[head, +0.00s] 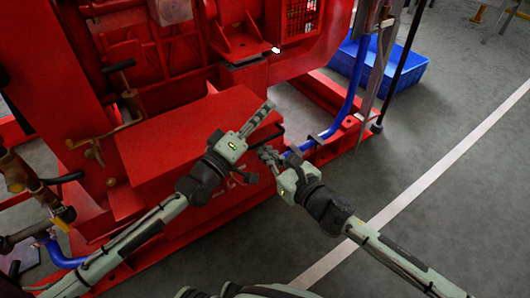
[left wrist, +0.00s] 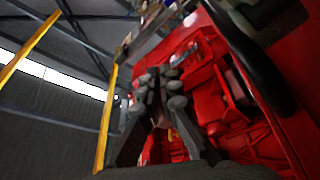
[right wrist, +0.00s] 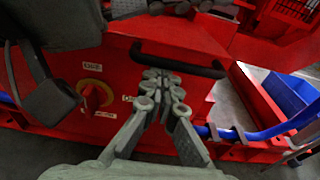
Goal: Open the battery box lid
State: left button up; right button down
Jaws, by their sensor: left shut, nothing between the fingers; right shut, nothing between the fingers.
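The red battery box (head: 165,140) stands low against the red pumpset, its flat lid down. A black bar handle (right wrist: 190,62) runs across its front face in the right wrist view. My right gripper (head: 266,152) is shut and empty in front of the box; in the right wrist view its fingertips (right wrist: 163,82) overlap the handle's lower edge, and I cannot tell if they touch. My left gripper (head: 265,110) is shut and empty above the lid's right part, apart from it as far as I see. Its fingertips also show in the left wrist view (left wrist: 162,85).
A red rotary switch (right wrist: 97,95) on a yellow plate sits on the box front, left of the handle. A blue hose (head: 352,85) runs along the red base frame at right. A blue crate (head: 400,72) stands behind. The grey floor at right is open.

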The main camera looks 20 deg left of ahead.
pick_arm(q)
jog(key=o, duration=0.5)
jog(key=shift+o, duration=0.2)
